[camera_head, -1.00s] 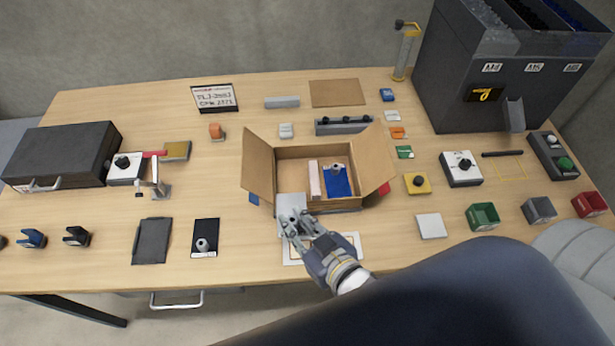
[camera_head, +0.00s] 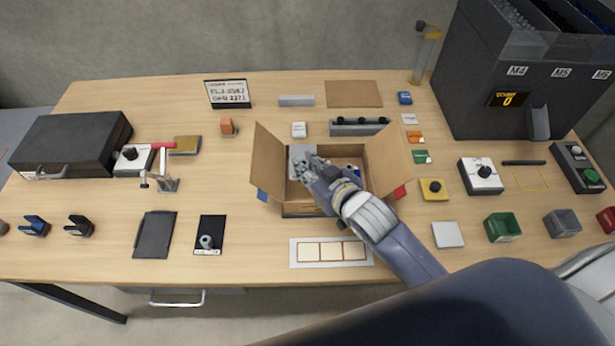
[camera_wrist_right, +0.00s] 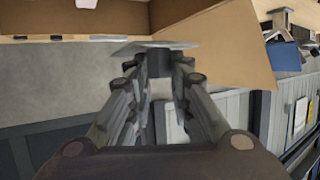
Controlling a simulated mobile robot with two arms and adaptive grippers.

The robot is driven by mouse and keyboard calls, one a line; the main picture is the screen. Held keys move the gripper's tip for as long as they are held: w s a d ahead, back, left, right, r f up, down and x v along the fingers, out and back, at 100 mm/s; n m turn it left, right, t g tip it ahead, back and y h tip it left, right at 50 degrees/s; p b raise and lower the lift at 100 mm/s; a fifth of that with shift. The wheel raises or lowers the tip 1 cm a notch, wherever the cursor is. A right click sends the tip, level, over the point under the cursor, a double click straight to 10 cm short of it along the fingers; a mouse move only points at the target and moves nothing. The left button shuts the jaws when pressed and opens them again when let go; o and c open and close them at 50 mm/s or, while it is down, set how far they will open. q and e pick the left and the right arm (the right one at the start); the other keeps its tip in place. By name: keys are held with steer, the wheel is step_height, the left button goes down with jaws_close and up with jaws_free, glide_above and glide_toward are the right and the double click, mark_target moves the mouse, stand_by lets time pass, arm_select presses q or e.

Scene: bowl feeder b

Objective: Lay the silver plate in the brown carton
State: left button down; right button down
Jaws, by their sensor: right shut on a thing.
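The brown carton (camera_head: 268,155) stands open on the table with its flaps spread left and right. My right gripper (camera_head: 304,169) is shut on the silver plate (camera_head: 299,153), over the left part of the carton. In the right wrist view, the thin plate (camera_wrist_right: 155,46) sits at the fingertips (camera_wrist_right: 158,66), seen nearly edge-on with a brown flap (camera_wrist_right: 215,40) beyond it. Whether the plate touches the carton floor cannot be told. My left gripper is out of view.
A white card with framed squares (camera_head: 331,252) lies in front of the carton. A grey rail with black knobs (camera_head: 358,127) lies behind it. A yellow button box (camera_head: 433,189) and a pale square tile (camera_head: 447,234) are to the right.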

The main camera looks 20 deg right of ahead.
steer(key=shift+f+b, duration=1.85)
steer(key=shift+r, duration=0.1)
steer(key=shift+f, duration=0.65)
steer(key=c, duration=1.4)
jaws_free()
steer(key=shift+c, duration=0.2)
steer(key=shift+r, duration=0.1)
